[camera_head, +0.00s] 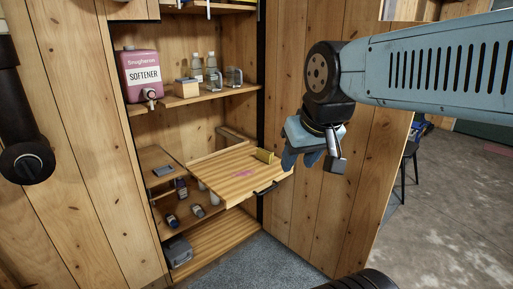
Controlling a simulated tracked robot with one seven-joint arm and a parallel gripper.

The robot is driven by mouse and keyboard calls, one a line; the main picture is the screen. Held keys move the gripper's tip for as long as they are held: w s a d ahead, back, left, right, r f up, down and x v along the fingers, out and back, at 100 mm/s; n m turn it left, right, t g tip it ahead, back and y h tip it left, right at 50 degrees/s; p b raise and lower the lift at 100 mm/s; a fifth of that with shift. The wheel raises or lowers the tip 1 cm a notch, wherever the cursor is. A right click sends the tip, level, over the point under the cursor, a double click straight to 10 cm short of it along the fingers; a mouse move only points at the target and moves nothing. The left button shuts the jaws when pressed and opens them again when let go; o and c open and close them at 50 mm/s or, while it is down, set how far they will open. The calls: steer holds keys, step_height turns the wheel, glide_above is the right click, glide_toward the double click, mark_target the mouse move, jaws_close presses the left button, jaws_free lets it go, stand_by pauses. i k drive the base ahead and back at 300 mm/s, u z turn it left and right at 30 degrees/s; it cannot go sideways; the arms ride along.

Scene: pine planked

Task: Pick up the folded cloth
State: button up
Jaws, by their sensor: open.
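I cannot tell for sure which thing is the folded cloth. A small flat grey piece (163,171) lies on the left part of the lower shelf and may be it. A small yellow block-like piece (264,156) sits at the back right of the pulled-out wooden board (225,184); its make is too small to tell. My gripper (300,162) hangs fingers down, to the right of the yellow piece in the picture. Its fingers are apart and nothing shows between them.
The board juts out with a black handle (265,188) and a pink patch (243,173). A pink softener container (142,75), a tan box (186,88) and glassware stand on the shelf above. Small bottles and a grey box (177,251) are below. Grey floor (242,263) lies in front.

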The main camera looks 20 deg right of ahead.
mark_target(265, 156)
steer(key=z, duration=0.2)
steer(key=i, duration=1.45)
steer(key=z, duration=0.2)
